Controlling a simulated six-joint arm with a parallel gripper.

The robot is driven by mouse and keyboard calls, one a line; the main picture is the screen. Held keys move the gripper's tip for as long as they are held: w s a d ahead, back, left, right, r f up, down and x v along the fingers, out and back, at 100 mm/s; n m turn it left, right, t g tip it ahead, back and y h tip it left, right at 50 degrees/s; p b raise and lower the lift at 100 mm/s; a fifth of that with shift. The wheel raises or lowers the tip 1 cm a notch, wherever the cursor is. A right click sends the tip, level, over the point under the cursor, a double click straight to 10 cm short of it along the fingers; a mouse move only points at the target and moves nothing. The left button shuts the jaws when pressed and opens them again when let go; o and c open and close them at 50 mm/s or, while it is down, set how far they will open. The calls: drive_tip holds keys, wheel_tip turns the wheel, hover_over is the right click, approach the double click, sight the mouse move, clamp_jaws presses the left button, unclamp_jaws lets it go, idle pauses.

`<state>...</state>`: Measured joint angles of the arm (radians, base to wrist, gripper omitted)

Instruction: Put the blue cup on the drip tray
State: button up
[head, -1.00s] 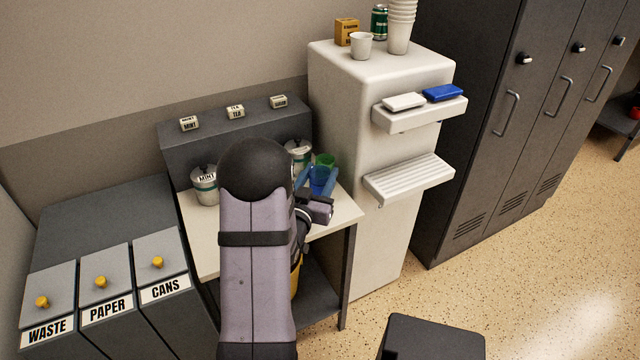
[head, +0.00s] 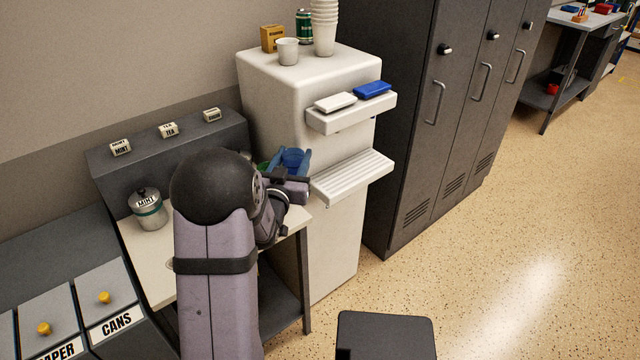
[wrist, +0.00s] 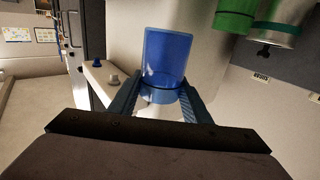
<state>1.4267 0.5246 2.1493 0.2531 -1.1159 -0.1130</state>
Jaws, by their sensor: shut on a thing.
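The blue cup (head: 293,157) is translucent and is held between the fingers of my gripper (head: 291,164), beside the white dispenser. In the wrist view the cup (wrist: 167,52) sits between the two blue fingers of the gripper (wrist: 162,92), which are shut on its sides. The drip tray (head: 352,176) is the white ribbed shelf low on the dispenser, just right of the cup and apart from it. Nothing stands on the tray. My arm hides part of the counter.
The white dispenser (head: 285,110) has an upper ledge (head: 350,118) with a white and a blue pad, above the tray. A green cup (wrist: 236,14) and a canister (wrist: 276,40) are near the gripper. Dark lockers (head: 425,110) stand to the right.

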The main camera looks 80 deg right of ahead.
drive_tip(key=s+d+b, duration=0.3)
drive_tip(key=s+d, duration=0.2)
drive_tip(key=s, duration=0.3)
drive_tip(key=shift+d, duration=0.2)
drive_tip(key=shift+f, duration=0.2)
drive_tip(key=shift+f+b, duration=0.35)
drive_tip(key=shift+f, duration=2)
drive_tip(key=shift+f, duration=0.15)
drive_tip(key=o, duration=0.7)
drive_tip(key=shift+c, duration=0.2)
drive_tip(key=shift+o, duration=0.4)
drive_tip(key=shift+a, duration=0.1)
drive_tip(key=w+a, duration=0.1)
drive_tip(key=a, duration=1.1)
drive_tip(key=shift+w+b, duration=0.2)
drive_tip(key=shift+b, duration=0.2)
